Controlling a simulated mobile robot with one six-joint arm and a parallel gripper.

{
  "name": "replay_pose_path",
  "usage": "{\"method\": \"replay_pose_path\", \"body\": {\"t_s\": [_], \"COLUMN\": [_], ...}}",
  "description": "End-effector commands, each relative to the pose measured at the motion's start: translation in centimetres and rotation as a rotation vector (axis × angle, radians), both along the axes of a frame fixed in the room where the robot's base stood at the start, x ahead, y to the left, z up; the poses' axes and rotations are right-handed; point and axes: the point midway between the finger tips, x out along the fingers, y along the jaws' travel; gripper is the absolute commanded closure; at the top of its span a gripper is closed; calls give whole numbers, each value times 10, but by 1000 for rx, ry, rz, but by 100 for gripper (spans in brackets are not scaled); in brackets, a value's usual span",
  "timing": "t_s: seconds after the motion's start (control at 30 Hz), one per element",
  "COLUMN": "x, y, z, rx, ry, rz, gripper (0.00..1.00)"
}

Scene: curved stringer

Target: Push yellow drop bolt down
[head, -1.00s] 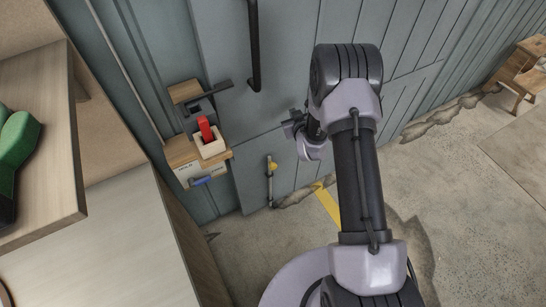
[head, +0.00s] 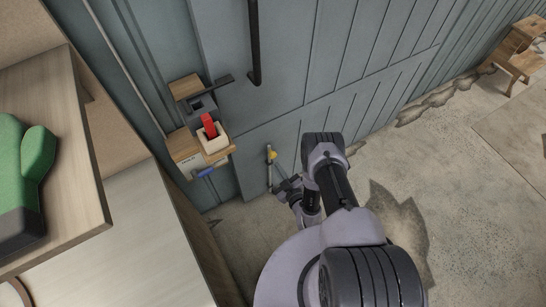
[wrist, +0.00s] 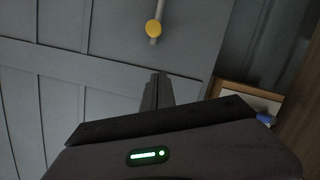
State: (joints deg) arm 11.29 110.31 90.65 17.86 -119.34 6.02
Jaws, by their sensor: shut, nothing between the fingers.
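The yellow knob of the drop bolt (head: 271,155) sits near the top of a thin grey rod on the lower part of the grey-blue door. My gripper (head: 281,188) is shut and empty, low by the rod and below the knob in the head view. Whether it touches the rod cannot be told. In the wrist view the yellow knob (wrist: 154,28) is at the top centre, with a short piece of rod beside it. My shut fingers (wrist: 156,88) point toward it, with a visible gap between. The rod's lower end is partly hidden by my gripper in the head view.
A wooden bracket holds a red lever (head: 208,126) in a pale block, with a blue handle (head: 204,172) below, left of the bolt. A black door handle (head: 255,45) is above. A wooden shelf with a green object (head: 22,165) stands left.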

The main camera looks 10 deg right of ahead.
Motion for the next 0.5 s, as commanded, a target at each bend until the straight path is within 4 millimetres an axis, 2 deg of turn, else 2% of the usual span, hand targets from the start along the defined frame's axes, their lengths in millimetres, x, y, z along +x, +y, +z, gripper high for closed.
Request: {"method": "replay_pose_path", "body": {"t_s": [0.4, 0.43, 0.5], "x": [85, 90, 89], "y": [19, 20, 12], "z": [-24, -25, -40], "rx": [0, 0, 0], "ry": [-4, -3, 1], "rz": [2, 3, -2], "gripper": [100, 100, 100]}}
